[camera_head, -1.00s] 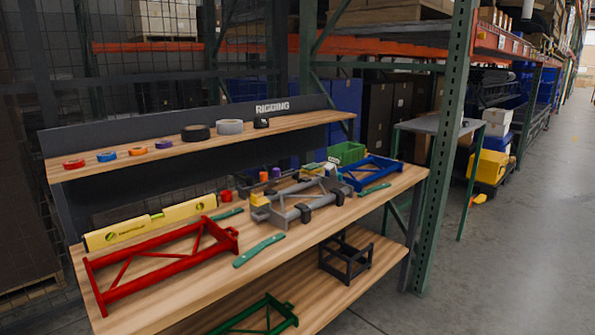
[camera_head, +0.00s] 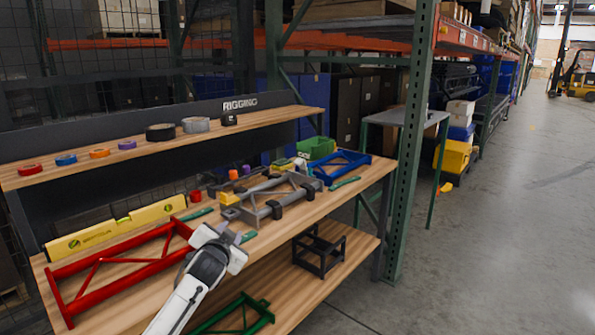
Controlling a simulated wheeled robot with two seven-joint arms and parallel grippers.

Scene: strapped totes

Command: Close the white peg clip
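I cannot pick out the white peg clip for certain. A small pale piece (camera_head: 300,164) lies among small items at the back of the workbench, too small to identify. My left gripper (camera_head: 229,240) is over the front of the bench, between the red frame (camera_head: 105,290) and the grey frame (camera_head: 275,205). Its fingertips are too unclear to show whether they are open or shut. It hides the red frame's right end and most of a green strip. My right gripper is out of view.
The wooden bench (camera_head: 325,207) also bears a yellow level (camera_head: 115,228), a blue frame (camera_head: 340,168) and a green bin (camera_head: 316,147). Tape rolls stand on the upper shelf (camera_head: 125,153). A green rack post (camera_head: 408,170) rises at the right.

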